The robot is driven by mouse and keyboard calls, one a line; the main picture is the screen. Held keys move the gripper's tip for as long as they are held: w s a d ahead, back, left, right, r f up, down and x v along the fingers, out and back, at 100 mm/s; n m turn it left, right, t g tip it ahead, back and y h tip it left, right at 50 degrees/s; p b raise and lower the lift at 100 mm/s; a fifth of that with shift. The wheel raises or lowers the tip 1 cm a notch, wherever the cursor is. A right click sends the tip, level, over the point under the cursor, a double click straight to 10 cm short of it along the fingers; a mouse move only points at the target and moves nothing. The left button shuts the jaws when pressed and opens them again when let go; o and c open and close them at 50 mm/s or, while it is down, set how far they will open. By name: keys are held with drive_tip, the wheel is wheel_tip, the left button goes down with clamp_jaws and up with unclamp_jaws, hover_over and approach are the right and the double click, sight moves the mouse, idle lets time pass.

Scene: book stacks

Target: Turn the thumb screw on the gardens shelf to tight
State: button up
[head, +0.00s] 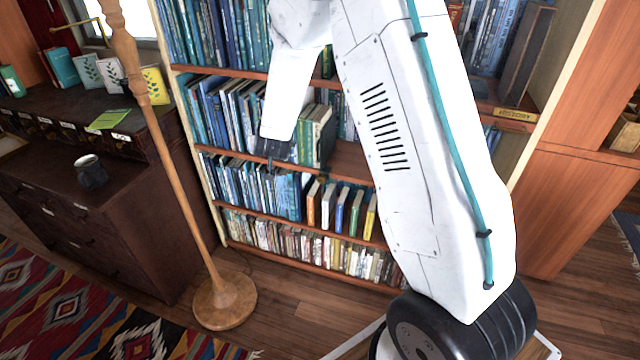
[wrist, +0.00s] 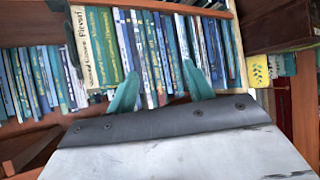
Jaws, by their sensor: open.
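I cannot make out the thumb screw in either view. The tall bookcase with wooden shelves (head: 350,160) stands in front of me, and I cannot read which shelf is the gardens one. My gripper (head: 270,166) reaches to the middle shelves, close to the row of blue books. In the wrist view its two teal fingers (wrist: 160,90) are spread apart with nothing between them. Beyond them stands a row of upright blue and white books (wrist: 160,50). My white arm hides much of the bookcase's right part in the head view.
A wooden lamp pole with a round base (head: 225,302) stands left of the bookcase. A dark cabinet (head: 110,220) with a small dark pot (head: 90,172) is farther left. A yellow label (head: 515,114) sits on a right shelf edge. A patterned rug (head: 80,310) covers the left floor.

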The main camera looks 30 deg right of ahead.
drive_tip(key=d+f+m+h, duration=0.1)
drive_tip(key=d+f+h, duration=0.45)
drive_tip(key=f, duration=0.65)
drive_tip(key=h, duration=0.5)
approach(321, 181)
drive_tip(key=d, duration=0.1)
drive_tip(key=x, duration=0.8)
drive_tip(key=shift+w+a, duration=0.15)
drive_tip(key=shift+w, duration=0.1)
drive_tip(key=c, duration=1)
